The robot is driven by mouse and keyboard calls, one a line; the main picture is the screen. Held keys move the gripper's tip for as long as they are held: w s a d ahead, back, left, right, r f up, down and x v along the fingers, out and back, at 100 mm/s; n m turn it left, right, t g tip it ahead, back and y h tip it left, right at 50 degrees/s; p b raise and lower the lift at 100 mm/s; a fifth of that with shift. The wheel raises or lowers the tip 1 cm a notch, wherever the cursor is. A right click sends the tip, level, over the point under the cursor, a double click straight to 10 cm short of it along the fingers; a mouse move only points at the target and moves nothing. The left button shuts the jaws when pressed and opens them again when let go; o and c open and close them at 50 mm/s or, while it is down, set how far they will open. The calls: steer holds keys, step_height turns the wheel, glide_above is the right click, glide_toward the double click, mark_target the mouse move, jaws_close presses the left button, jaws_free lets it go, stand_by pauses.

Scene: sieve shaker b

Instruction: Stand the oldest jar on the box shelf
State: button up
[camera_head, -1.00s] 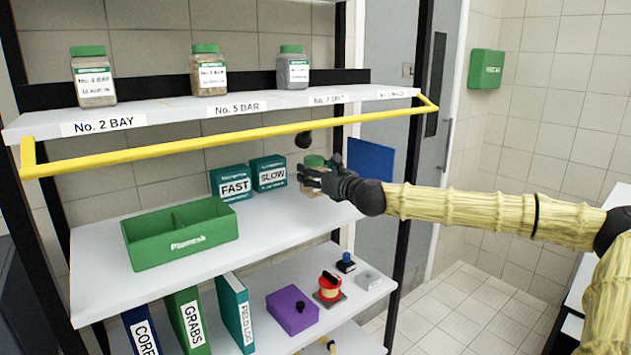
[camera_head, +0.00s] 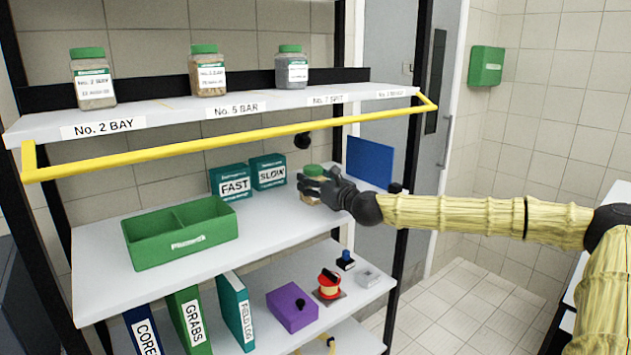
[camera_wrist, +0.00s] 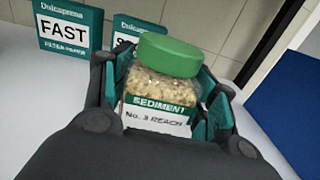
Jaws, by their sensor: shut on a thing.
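My gripper (camera_head: 316,187) is shut on a green-lidded jar (camera_head: 314,170) at the right part of the middle shelf (camera_head: 120,290). In the wrist view the jar (camera_wrist: 158,95) sits between the fingers, holds tan grains and reads "SEDIMENT No. 3 REACH". Its base is hidden, so I cannot tell whether it touches the shelf. A green open box (camera_head: 160,255) with two compartments stands at the left of the same shelf. On the upper shelf (camera_head: 165,113) stand three green-lidded jars: left (camera_head: 95,85), middle (camera_head: 208,78) and right (camera_head: 291,70). Their small date print is unreadable.
A yellow bar (camera_head: 230,137) runs along the upper shelf's front, with a black knob (camera_head: 303,141) below it. FAST (camera_head: 234,186) and SLOW (camera_head: 271,175) cartons stand behind my gripper. A blue panel (camera_head: 369,162) is to the right. Binders and a purple box (camera_head: 292,307) are below.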

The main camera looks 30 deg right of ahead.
steer(key=o, duration=1.3)
steer(key=shift+a, duration=0.1)
steer(key=shift+r, duration=0.1)
steer(key=shift+s+d, duration=0.2)
steer(key=shift+s, duration=2.8)
steer(key=shift+s+d, duration=0.15)
steer(key=shift+s, duration=2.85)
